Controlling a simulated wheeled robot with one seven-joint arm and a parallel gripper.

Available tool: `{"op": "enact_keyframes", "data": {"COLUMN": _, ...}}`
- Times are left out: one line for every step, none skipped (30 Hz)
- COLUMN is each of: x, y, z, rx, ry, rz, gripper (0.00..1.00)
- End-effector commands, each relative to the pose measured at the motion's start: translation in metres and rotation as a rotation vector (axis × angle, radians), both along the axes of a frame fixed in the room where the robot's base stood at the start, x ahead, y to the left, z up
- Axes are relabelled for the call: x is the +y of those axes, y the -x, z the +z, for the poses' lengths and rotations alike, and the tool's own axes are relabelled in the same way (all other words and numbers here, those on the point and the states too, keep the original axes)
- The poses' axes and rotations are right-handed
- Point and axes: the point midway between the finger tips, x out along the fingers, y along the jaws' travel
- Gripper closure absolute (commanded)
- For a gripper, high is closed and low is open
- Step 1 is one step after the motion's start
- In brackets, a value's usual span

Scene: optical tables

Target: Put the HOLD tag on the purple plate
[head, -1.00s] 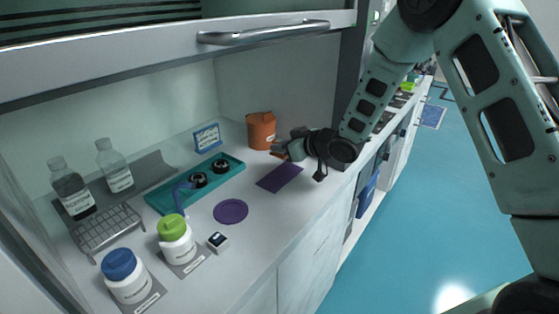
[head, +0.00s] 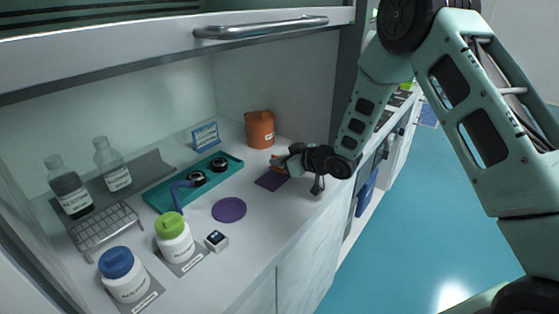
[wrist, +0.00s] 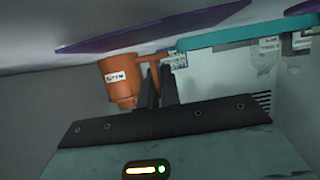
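The round purple plate (head: 229,210) lies flat on the counter, left of and nearer than my gripper. My gripper (head: 282,163) is over the far right part of the counter, at the dark purple mat (head: 271,181). A small orange piece (head: 278,168), apparently the HOLD tag, shows at its fingertips; no writing on it is legible. In the wrist view my fingers (wrist: 156,72) are close together, with an orange strip (wrist: 148,59) at their tips. The purple mat (wrist: 150,30) also shows there.
An orange canister (head: 259,130) stands behind my gripper. A teal tray (head: 160,199) with dark round items lies left, behind the plate. A raised sash crosses above.

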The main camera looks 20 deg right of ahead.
Motion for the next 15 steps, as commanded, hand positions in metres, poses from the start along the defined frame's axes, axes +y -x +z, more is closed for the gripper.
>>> {"op": "enact_keyframes", "data": {"x": -0.0001, "y": -0.0001, "z": -0.0025, "rx": 0.000, "ry": 0.000, "rz": 0.000, "gripper": 1.00}}
{"op": "enact_keyframes", "data": {"x": -0.0001, "y": -0.0001, "z": -0.0023, "rx": 0.000, "ry": 0.000, "rz": 0.000, "gripper": 1.00}}
{"op": "enact_keyframes", "data": {"x": 0.0000, "y": -0.0001, "z": -0.0016, "rx": 0.000, "ry": 0.000, "rz": 0.000, "gripper": 1.00}}
{"op": "enact_keyframes", "data": {"x": 0.0000, "y": -0.0001, "z": -0.0013, "rx": 0.000, "ry": 0.000, "rz": 0.000, "gripper": 1.00}}
{"op": "enact_keyframes", "data": {"x": 0.0000, "y": -0.0001, "z": -0.0014, "rx": 0.000, "ry": 0.000, "rz": 0.000, "gripper": 0.87}}
{"op": "enact_keyframes", "data": {"x": 0.0000, "y": -0.0001, "z": -0.0013, "rx": 0.000, "ry": 0.000, "rz": 0.000, "gripper": 0.76}}
{"op": "enact_keyframes", "data": {"x": -0.0001, "y": -0.0001, "z": -0.0013, "rx": 0.000, "ry": 0.000, "rz": 0.000, "gripper": 0.74}}
{"op": "enact_keyframes", "data": {"x": -0.0001, "y": -0.0001, "z": -0.0013, "rx": 0.000, "ry": 0.000, "rz": 0.000, "gripper": 0.74}}
{"op": "enact_keyframes", "data": {"x": -0.0001, "y": -0.0001, "z": -0.0013, "rx": 0.000, "ry": 0.000, "rz": 0.000, "gripper": 0.74}}
{"op": "enact_keyframes", "data": {"x": 0.0000, "y": 0.0000, "z": -0.0012, "rx": 0.000, "ry": 0.000, "rz": 0.000, "gripper": 0.74}}
{"op": "enact_keyframes", "data": {"x": 0.0000, "y": 0.0000, "z": -0.0012, "rx": 0.000, "ry": 0.000, "rz": 0.000, "gripper": 0.74}}
{"op": "enact_keyframes", "data": {"x": 0.0000, "y": 0.0000, "z": -0.0012, "rx": 0.000, "ry": 0.000, "rz": 0.000, "gripper": 0.74}}
{"op": "enact_keyframes", "data": {"x": 0.0000, "y": 0.0000, "z": -0.0012, "rx": 0.000, "ry": 0.000, "rz": 0.000, "gripper": 0.74}}
{"op": "enact_keyframes", "data": {"x": 0.0000, "y": -0.0001, "z": -0.0011, "rx": 0.000, "ry": 0.000, "rz": 0.000, "gripper": 0.74}}
{"op": "enact_keyframes", "data": {"x": 0.0000, "y": -0.0001, "z": -0.0004, "rx": 0.000, "ry": 0.000, "rz": 0.000, "gripper": 0.74}}
